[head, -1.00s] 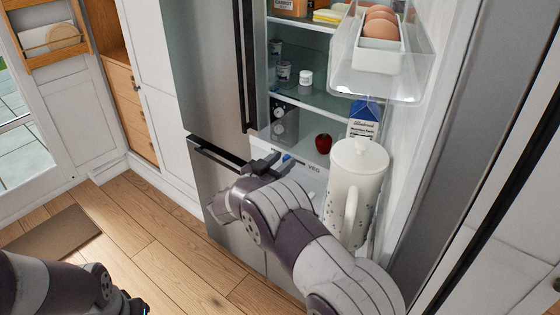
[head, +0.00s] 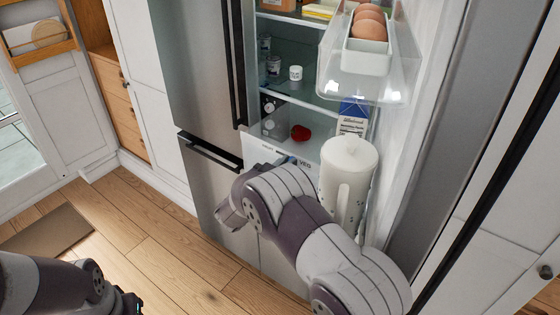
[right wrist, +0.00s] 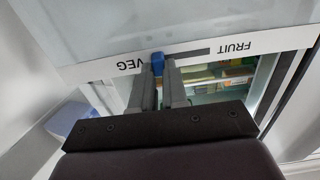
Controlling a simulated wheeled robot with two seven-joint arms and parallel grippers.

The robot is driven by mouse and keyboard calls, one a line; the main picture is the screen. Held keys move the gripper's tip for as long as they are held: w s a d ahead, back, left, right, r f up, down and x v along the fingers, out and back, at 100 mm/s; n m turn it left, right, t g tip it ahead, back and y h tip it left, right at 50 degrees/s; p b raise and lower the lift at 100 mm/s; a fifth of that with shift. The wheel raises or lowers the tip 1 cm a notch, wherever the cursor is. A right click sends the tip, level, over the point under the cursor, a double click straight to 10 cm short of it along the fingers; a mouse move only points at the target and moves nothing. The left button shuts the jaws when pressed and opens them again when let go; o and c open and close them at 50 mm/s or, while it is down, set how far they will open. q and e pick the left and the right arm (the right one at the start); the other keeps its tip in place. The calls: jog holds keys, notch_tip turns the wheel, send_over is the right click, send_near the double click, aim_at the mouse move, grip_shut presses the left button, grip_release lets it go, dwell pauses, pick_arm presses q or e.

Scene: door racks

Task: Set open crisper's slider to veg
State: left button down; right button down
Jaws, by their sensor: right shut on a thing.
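The crisper's white front panel (head: 258,153) is low in the open fridge, with a FRUIT label at its left and a VEG label (head: 306,164) at its right in the head view. The right wrist view shows the panel upside down, with the blue slider (right wrist: 157,62) at the VEG end of the grey slot (right wrist: 190,54). My right gripper (right wrist: 160,78) is shut on the slider. In the head view my right arm hides most of the fingers. My left gripper (head: 131,303) is low at the left, mostly dark, its jaws unclear.
A white jug (head: 347,175) stands in the door shelf close right of my right arm, with a blue-topped carton (head: 352,112) behind it. A red apple (head: 300,132) lies above the panel. An egg tray (head: 368,58) is higher up.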

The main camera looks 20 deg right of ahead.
jog(key=c, duration=1.1)
grip_release()
jog(key=shift+s+d, duration=0.15)
jog(key=shift+d, duration=0.05)
jog(key=b+v, duration=0.2)
jog(key=v, duration=1)
jog(key=shift+s+a, duration=0.25)
jog(key=shift+a, duration=0.05)
jog(key=shift+f, duration=0.1)
